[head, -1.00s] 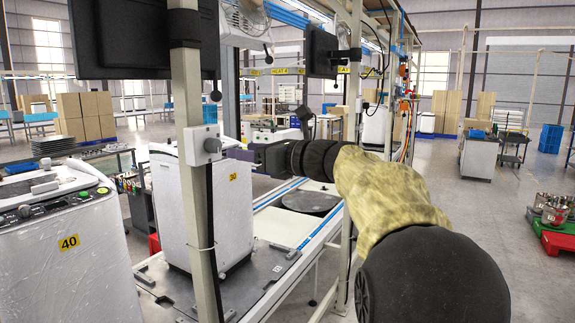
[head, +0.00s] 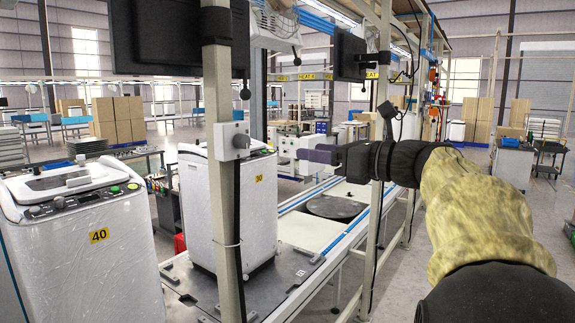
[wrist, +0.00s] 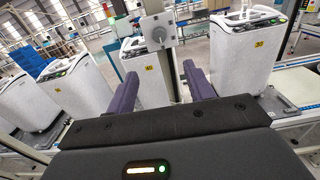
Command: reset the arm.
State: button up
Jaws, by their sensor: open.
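My gripper (head: 320,155) is at the end of my raised arm, which reaches in from the right of the head view. In the wrist view its two purple fingers (wrist: 160,88) stand apart with nothing between them, so it is open and empty. Beyond the fingers is a pale upright post with a grey switch box (wrist: 158,30). This switch box also shows in the head view (head: 232,141), to the left of my gripper. I cannot tell the exact gap between fingers and post.
A white washer marked 40 (head: 85,240) stands at the left, and another washer (head: 240,205) stands behind the post. Monitors (head: 170,38) hang above. Open floor (head: 470,180) lies to the right.

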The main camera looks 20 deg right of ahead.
jog(key=a+f+n+g+h, duration=0.2)
jog(key=a+f+n+g, duration=0.15)
jog(key=f, duration=0.95)
jog(key=a+f+n+g+h, duration=0.3)
jog(key=f+n, duration=0.1)
jog(key=f, duration=0.8)
jog(key=s+a+f+n+g+h, duration=0.2)
jog(key=s+f+n, duration=0.5)
jog(key=f+n, duration=0.3)
jog(key=s+a+f+n+g+h, duration=0.2)
jog(key=s+f+n+g+h, duration=0.1)
jog(key=s+f+n, duration=0.5)
notch_tip(320, 180, down, 4)
jog(key=n, duration=0.3)
jog(key=shift+s+h, duration=0.15)
jog(key=shift+h, duration=0.15)
